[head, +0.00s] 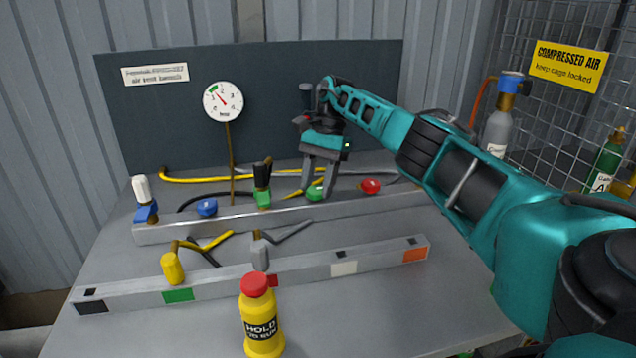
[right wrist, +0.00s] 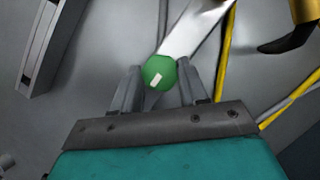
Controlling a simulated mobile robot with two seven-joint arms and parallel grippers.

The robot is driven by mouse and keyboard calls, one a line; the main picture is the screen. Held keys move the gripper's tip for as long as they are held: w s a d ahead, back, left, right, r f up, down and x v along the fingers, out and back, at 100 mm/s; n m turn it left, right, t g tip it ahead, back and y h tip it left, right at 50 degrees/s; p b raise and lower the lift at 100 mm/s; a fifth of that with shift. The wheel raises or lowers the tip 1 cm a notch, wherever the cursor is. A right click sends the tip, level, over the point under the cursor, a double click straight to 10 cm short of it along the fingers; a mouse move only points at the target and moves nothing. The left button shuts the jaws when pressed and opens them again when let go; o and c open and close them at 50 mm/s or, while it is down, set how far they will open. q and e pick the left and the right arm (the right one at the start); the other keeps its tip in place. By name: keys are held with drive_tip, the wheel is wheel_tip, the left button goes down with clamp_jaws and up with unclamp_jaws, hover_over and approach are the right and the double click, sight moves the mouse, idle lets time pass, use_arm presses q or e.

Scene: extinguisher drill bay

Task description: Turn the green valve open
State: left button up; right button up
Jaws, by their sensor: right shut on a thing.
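The green valve knob (head: 315,192) sits on the rear metal rail (head: 345,203), between a blue knob and a red knob. My right gripper (head: 318,192) comes down on it from above, its two fingers on either side. In the right wrist view the green valve (right wrist: 159,73) is a round knob with a white mark, and the right gripper's fingertips (right wrist: 160,76) are shut on its sides. The knob's lower part is hidden. My left gripper is not in view.
A blue knob (head: 206,208) and a red knob (head: 370,186) flank the green one on the rear rail. A pressure gauge (head: 223,101) is on the back panel. A yellow bottle (head: 261,318) stands in front. Gas cylinders (head: 498,125) stand by the cage at right.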

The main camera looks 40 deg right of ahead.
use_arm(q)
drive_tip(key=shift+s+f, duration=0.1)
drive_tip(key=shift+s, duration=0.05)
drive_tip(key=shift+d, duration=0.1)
use_arm(e)
drive_tip(key=o, duration=1.1)
drive_tip(key=shift+c, duration=0.2)
wheel_tip(320, 180, up, 13)
drive_tip(key=p, duration=0.3)
wheel_tip(320, 180, up, 7)
drive_tip(key=p, duration=0.5)
hover_over(318, 187)
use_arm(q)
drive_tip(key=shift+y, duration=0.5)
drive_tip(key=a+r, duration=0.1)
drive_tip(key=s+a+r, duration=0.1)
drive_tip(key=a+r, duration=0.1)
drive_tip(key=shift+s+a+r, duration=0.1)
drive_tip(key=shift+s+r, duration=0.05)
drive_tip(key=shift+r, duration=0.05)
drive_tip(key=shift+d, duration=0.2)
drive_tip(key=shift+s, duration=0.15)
use_arm(e)
drive_tip(key=shift+a, duration=0.1)
